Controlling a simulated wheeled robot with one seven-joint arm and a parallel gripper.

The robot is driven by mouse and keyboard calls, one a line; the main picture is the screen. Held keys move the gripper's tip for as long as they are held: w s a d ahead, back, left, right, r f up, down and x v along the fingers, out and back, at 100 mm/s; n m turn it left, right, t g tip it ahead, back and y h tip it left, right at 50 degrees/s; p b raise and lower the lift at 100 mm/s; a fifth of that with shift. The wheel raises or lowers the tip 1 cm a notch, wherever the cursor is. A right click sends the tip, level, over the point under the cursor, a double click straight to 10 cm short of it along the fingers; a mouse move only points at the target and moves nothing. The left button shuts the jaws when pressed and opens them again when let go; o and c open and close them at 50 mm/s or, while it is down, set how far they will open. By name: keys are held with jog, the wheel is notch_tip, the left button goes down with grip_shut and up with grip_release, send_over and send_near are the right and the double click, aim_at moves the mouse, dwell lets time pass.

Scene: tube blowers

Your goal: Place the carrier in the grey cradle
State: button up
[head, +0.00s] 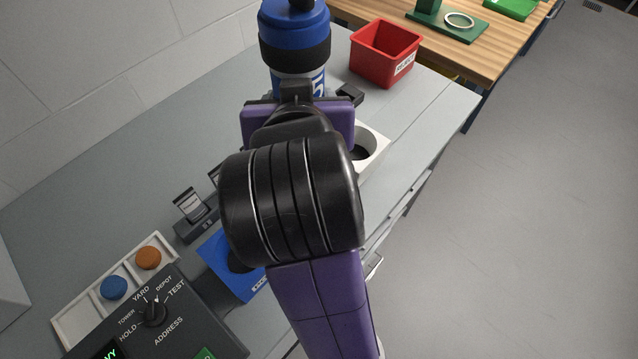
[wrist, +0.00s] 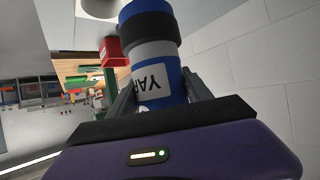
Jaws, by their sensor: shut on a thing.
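The carrier (head: 292,45) is a blue cylinder with black bands and a white label. It is held upright or nearly so at the top of the head view. It also shows in the wrist view (wrist: 150,60), with the letters "YA" on its label. My gripper (head: 303,92) is shut on the carrier's lower part, with a finger on each side in the wrist view (wrist: 160,88). A pale grey block with a round hole (head: 375,143), which looks like the grey cradle, sits on the bench right of my wrist. My arm hides its left part, and its hole looks empty where visible.
A blue block with a round hole (head: 222,262) is partly behind my arm. A red bin (head: 386,53) stands at the back right. A dial box (head: 150,318) and a tray with blue and orange discs (head: 75,322) are front left. The bench's right edge is near the pale block.

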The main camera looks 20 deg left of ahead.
notch_tip(320, 180, down, 19)
jog(key=shift+r, duration=0.15)
dwell(0.5)
jog(key=shift+a, duration=0.1)
jog(key=o, duration=1.6)
jog(key=shift+s+f, duration=0.1)
jog(key=shift+f, duration=0.2)
jog(key=shift+o, duration=0.2)
jog(key=shift+r, duration=0.1)
jog(key=v, duration=1.2)
jog(key=shift+b, duration=0.35)
